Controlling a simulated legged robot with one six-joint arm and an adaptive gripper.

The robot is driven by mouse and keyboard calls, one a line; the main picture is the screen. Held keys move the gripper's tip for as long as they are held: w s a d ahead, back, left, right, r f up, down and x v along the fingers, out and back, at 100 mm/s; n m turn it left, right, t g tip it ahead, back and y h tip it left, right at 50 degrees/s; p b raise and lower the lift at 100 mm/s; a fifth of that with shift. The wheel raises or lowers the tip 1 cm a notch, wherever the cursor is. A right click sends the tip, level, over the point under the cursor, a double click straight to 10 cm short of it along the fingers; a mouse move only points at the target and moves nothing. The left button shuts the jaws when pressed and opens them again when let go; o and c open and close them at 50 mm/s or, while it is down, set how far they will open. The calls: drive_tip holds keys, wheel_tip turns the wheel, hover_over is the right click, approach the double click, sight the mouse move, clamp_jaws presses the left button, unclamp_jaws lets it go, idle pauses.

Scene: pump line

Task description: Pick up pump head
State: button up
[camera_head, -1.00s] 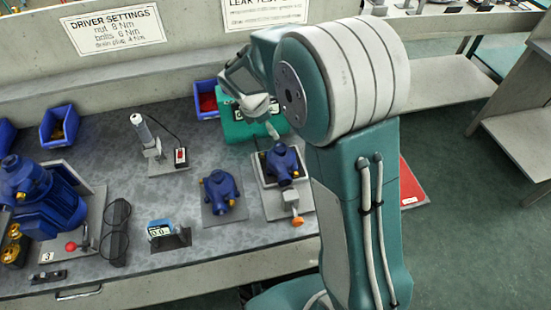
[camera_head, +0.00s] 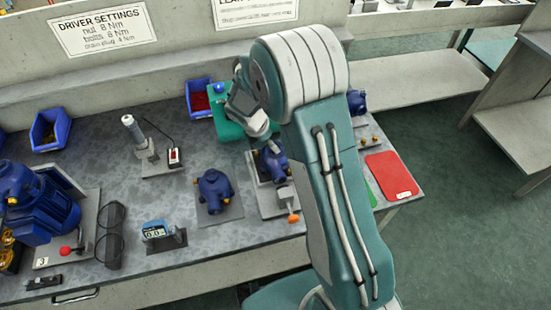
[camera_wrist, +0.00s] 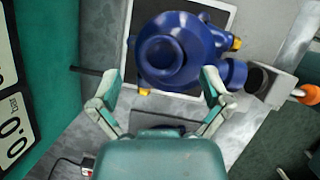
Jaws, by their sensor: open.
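A dark blue pump head (camera_head: 273,165) sits in a grey fixture (camera_head: 268,201) at the right part of the bench, partly hidden by my arm. A second, similar blue pump head (camera_head: 214,188) rests on a grey pad left of the fixture.
An orange-tipped handle (camera_head: 292,213) is on the fixture's front side. A green case (camera_head: 224,126) with a display stands behind. A red board (camera_head: 391,176) lies at the right bench edge. A blue motor (camera_head: 38,205) stands at left.

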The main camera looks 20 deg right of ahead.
sight(275, 159)
drive_tip(key=shift+w+d+f, duration=0.1)
drive_tip(key=shift+d+f, duration=0.25)
drive_tip(key=shift+f, duration=0.3)
clamp_jaws()
drive_tip(key=shift+r, duration=0.15)
drive_tip(key=shift+w+r, duration=0.1)
drive_tip(key=shift+r, duration=0.3)
drive_tip(key=r, duration=0.2)
drive_tip(key=shift+s+r, duration=0.25)
drive_tip(key=shift+r, duration=0.15)
drive_tip(key=s+r, duration=1.3)
drive_tip(key=r, duration=0.2)
drive_tip(key=shift+s, duration=0.3)
